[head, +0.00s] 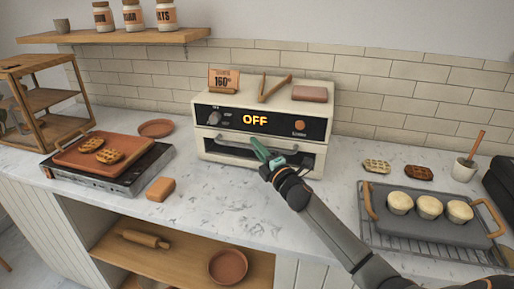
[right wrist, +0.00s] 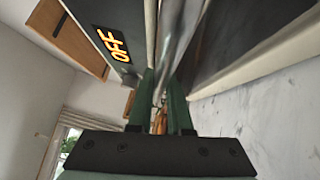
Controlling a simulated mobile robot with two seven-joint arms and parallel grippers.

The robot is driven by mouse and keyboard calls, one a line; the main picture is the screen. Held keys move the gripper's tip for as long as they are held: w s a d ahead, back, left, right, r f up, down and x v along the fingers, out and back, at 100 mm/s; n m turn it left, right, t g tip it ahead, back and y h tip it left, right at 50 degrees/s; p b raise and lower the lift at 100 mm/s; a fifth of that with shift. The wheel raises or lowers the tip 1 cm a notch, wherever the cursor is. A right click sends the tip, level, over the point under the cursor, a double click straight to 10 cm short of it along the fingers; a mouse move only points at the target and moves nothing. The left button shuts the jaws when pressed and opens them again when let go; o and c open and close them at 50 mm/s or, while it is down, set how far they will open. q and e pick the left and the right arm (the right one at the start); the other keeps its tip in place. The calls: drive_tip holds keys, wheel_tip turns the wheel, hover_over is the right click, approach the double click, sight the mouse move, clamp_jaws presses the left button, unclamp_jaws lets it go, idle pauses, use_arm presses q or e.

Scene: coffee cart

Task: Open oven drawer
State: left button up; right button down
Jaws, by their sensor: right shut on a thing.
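The cream oven (head: 203,116) stands on the counter against the tiled wall. Its black panel shows OFF in orange, and this display also appears sideways in the right wrist view (right wrist: 113,45). The drawer's metal handle (head: 225,141) runs across the lower front, above a dark area. My right gripper (head: 268,157), with green fingers, is shut on the handle right of its middle. In the right wrist view the handle (right wrist: 178,40) runs between the two fingers (right wrist: 163,85). I cannot tell whether the drawer stands slightly out. My left gripper is not in view.
A sign (head: 223,81), tongs (head: 275,87) and a block (head: 309,94) lie on the oven. A griddle (head: 90,182) with a waffle tray stands left, a sponge-like block (head: 161,189) before it. A grey tray (head: 425,232) with cups is right. The counter before the oven is clear.

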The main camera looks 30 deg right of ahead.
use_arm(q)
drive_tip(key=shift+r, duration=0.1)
use_arm(e)
drive_tip(key=shift+a, duration=0.1)
idle(0.6)
drive_tip(key=shift+s+a, duration=0.2)
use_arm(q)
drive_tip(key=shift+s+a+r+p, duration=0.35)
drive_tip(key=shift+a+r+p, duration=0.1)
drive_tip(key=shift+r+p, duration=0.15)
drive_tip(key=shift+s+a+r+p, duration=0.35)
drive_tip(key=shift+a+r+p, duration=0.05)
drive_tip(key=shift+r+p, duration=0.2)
use_arm(e)
drive_tip(key=s+a, duration=1.1)
drive_tip(key=a, duration=0.2)
drive_tip(key=shift+s, duration=0.15)
drive_tip(key=c, duration=0.8)
unclamp_jaws()
drive_tip(key=shift+c, duration=0.2)
